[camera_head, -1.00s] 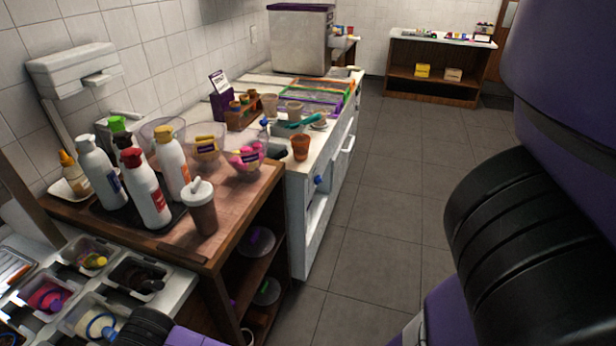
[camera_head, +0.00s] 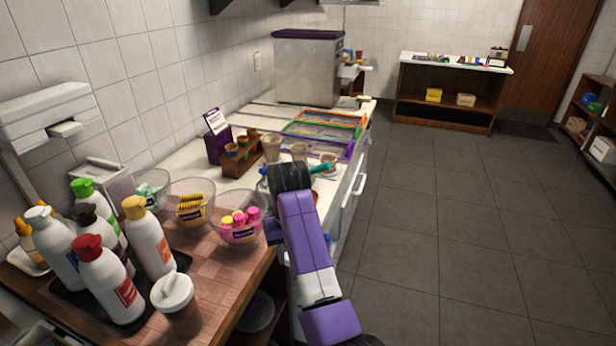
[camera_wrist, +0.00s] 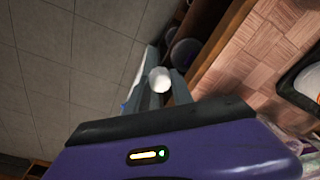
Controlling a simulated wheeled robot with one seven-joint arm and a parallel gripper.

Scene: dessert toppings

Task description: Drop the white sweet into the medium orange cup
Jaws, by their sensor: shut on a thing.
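The white sweet (camera_wrist: 159,78) is a small round white piece. My gripper (camera_wrist: 161,86) is shut on it in the wrist view, holding it between the two fingertips above the floor and the counter's edge. In the head view my arm reaches forward past the wooden counter, and its black wrist hides the fingers and the sweet. Of the orange cup (camera_head: 316,196), only a small orange sliver shows beside my wrist at the white counter's edge; my arm hides the rest.
Clear bowls of wafers (camera_head: 191,207) and pink sweets (camera_head: 240,228) stand left of my arm, with several sauce bottles (camera_head: 103,284) nearer. Paler cups (camera_head: 299,151) and a teal handle (camera_head: 320,168) are beyond my wrist. The grey floor (camera_head: 450,230) at right is clear.

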